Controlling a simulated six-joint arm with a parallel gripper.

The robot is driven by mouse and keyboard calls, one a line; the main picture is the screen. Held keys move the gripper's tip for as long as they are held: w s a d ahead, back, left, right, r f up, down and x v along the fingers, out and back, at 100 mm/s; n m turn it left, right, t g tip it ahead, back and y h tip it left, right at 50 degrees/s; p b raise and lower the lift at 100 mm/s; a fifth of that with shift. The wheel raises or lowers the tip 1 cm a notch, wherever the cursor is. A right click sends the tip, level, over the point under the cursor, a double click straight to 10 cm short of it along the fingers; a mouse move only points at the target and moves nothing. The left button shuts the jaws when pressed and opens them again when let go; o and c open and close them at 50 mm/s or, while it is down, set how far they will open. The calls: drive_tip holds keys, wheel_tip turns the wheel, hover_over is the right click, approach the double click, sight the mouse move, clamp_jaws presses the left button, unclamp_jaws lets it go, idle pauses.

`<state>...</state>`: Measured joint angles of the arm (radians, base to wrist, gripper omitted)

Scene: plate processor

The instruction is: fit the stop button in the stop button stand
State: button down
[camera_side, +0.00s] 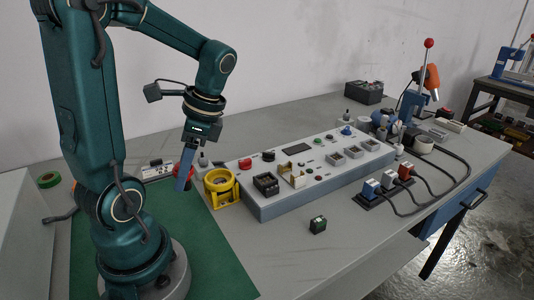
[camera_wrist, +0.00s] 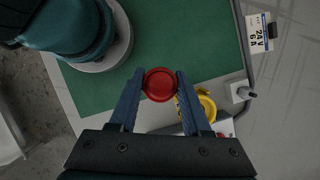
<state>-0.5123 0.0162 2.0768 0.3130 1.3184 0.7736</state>
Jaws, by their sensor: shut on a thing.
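My gripper (camera_side: 182,186) points down over the back edge of the green mat, left of the yellow stop button stand. In the wrist view my gripper (camera_wrist: 160,85) is shut on the stop button (camera_wrist: 160,84), whose round red cap shows between the fingertips. The button is mostly hidden by the fingers in the side view. The stop button stand (camera_side: 222,202) is a yellow holder with a raised ring, left of the grey panel. In the wrist view the stand (camera_wrist: 207,103) lies right of the button, partly hidden behind the right finger. The button is apart from the stand.
A long grey control panel (camera_side: 290,205) with switches and sockets stands right of the stand. A small dark block (camera_side: 318,225) lies in front of it. Coloured plugs with dark cables (camera_side: 415,198) are farther right. The green mat (camera_side: 215,265) is clear in front of the stand.

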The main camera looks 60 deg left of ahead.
drive_tip(key=w+a+r, duration=0.2)
drive_tip(key=w+a, duration=0.3)
drive_tip(key=w, duration=0.3)
drive_tip(key=shift+w+a+f, duration=0.15)
drive_tip(key=shift+f, duration=1.45)
drive_tip(key=shift+w+a+f, duration=0.1)
drive_tip(key=shift+w+f, duration=0.05)
drive_tip(key=shift+f, duration=1.4)
drive_tip(key=shift+f, duration=0.6)
drive_tip(key=shift+c, duration=1.4)
unclamp_jaws()
